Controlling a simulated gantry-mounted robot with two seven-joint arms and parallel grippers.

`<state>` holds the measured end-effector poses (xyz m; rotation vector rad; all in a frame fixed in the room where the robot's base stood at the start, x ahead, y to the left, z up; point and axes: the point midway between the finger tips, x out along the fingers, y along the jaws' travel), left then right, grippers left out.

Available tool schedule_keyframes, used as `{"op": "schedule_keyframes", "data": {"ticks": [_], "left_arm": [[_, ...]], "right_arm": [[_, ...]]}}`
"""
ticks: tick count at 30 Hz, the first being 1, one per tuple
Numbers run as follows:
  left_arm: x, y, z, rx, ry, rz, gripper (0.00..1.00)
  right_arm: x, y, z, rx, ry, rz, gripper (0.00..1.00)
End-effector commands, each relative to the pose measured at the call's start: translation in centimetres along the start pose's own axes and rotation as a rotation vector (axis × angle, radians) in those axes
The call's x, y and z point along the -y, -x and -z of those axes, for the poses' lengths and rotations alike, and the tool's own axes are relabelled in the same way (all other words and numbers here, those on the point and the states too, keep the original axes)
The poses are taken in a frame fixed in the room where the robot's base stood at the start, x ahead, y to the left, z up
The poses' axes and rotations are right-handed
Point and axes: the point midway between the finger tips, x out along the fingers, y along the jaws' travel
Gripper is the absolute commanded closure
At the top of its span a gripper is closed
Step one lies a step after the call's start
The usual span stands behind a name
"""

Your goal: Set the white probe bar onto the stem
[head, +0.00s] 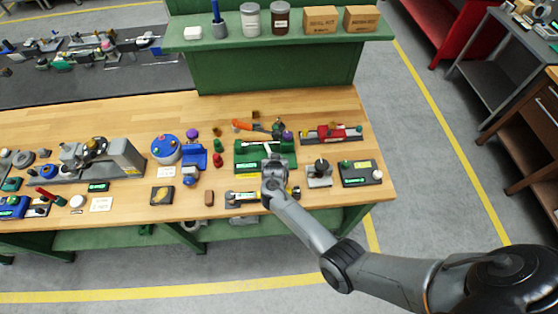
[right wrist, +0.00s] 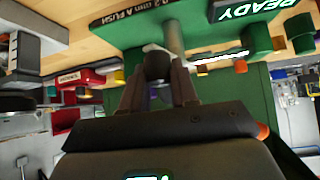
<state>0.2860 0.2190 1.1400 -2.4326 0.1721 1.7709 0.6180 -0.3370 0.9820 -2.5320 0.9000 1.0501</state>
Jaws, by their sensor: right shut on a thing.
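My right gripper (head: 273,165) reaches over the front of the green fixture (head: 243,157) on the bench. In the right wrist view the right gripper (right wrist: 160,82) has its fingers closed around a dark rounded knob (right wrist: 157,64). A pale grey cylinder (right wrist: 173,36) stands just beyond the knob; whether the two touch is unclear. In the head view a thin white bar (head: 267,147) shows just past the fingertips, over the fixture. I cannot tell whether it joins the held knob. The stem is not clearly made out. My left gripper is not in view.
A lit READY panel (right wrist: 248,12) is close by the fingers. A red device (head: 331,133) and a black-based block (head: 361,173) lie to the right. A blue vise-like part (head: 194,157) stands to the left. An orange-handled tool (head: 245,125) lies behind the fixture.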

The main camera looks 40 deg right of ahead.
Motion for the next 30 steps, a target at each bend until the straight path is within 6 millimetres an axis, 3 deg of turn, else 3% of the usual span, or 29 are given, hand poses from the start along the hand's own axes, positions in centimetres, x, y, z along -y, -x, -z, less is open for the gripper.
{"op": "schedule_keyframes", "data": {"ticks": [3,12,30], "left_arm": [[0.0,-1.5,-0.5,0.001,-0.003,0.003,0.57],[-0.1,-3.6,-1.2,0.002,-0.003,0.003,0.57],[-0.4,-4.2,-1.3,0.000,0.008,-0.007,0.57]], "right_arm": [[0.8,-0.2,-0.5,0.000,-0.066,-0.062,1.00],[1.4,-0.1,-0.5,0.000,-0.183,-0.181,1.00],[1.4,0.1,-0.4,0.002,-0.229,-0.229,1.00]]}}
